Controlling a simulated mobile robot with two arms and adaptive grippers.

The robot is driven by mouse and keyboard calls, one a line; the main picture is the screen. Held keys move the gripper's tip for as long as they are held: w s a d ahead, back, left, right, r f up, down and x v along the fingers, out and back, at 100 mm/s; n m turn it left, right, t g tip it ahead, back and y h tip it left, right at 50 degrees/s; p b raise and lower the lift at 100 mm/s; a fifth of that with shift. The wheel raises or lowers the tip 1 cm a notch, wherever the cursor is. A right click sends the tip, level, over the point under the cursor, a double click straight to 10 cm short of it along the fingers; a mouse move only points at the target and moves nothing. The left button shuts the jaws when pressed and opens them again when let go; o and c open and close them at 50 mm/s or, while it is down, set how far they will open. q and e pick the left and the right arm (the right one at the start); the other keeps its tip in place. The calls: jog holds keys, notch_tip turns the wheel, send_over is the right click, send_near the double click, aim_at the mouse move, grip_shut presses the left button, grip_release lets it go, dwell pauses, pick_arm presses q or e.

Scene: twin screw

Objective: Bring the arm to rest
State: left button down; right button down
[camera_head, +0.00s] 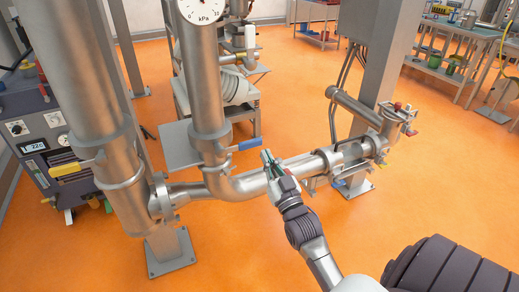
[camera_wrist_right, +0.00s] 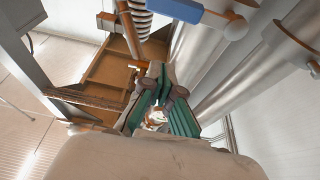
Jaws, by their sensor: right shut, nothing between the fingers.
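My right arm reaches up from the bottom of the head view. Its gripper (camera_head: 267,158) is shut and empty, with green finger pads, in front of the horizontal steel pipe (camera_head: 250,184). In the right wrist view the gripper (camera_wrist_right: 165,88) also shows, with its fingers together and nothing between them. A blue valve handle (camera_head: 249,145) is just left of and beyond the fingertips in the head view. It shows at the top of the wrist view (camera_wrist_right: 178,10), apart from the fingers. My left gripper is not in view.
Upright steel pipes (camera_head: 205,85) and a flanged joint (camera_head: 161,198) stand to the left. A valve with a red knob (camera_head: 398,106) is to the right. A dark cabinet (camera_head: 45,140) stands at far left. Orange floor (camera_head: 250,255) is clear in front.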

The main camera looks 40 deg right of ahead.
jog(key=s+a+f+n+g+y, duration=0.1)
jog(key=s+a+f+g, duration=0.15)
jog(key=f, duration=0.95)
jog(key=s+a+f+g+y, duration=0.2)
jog(key=a+f+g, duration=0.15)
jog(key=f, duration=0.95)
jog(key=s+a+f+n+g+y, duration=0.1)
jog(key=s+a+f+g, duration=0.15)
jog(key=f, duration=0.95)
jog(key=s+a+f+n+g+y, duration=0.1)
jog(key=s+a+f+g, duration=0.2)
jog(key=s+f, duration=0.6)
jog(key=s+a+f+n+g, duration=0.1)
jog(key=s+a+f+g, duration=0.25)
jog(key=s+f, duration=0.55)
jog(key=s+f+g, duration=0.2)
jog(key=s+f, duration=0.1)
jog(key=s, duration=0.6)
jog(key=s+f+n+g, duration=0.1)
jog(key=s+f+g, duration=0.2)
jog(key=s, duration=0.6)
jog(key=shift+a+n, duration=0.3)
jog(key=shift+a, duration=0.15)
